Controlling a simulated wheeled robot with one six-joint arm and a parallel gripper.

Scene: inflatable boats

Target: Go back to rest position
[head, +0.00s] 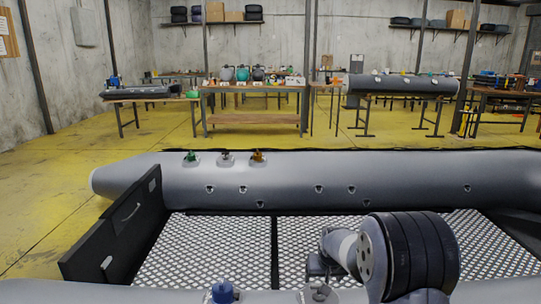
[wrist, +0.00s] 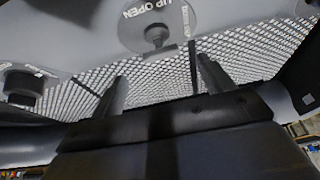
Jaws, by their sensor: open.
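My gripper (wrist: 162,68) shows in the wrist view with its two fingers apart and nothing between them. In the head view my arm is bent over the boat's near side at the lower right, and the fingers cannot be made out clearly. In the wrist view a round valve (wrist: 157,35) marked "UP OPEN" lies beyond the fingertips, apart from them. A second dark valve (wrist: 22,82) is at the left edge. The grey inflatable boat (head: 330,180) spans the head view, its far tube lying across the middle.
The far tube carries green, grey and orange valve caps (head: 258,156). A blue cap (head: 223,291) stands on the near tube. A black transom board (head: 120,225) closes the boat's left end. Workbenches (head: 252,119) stand at the back, with open yellow floor (head: 65,155) before them.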

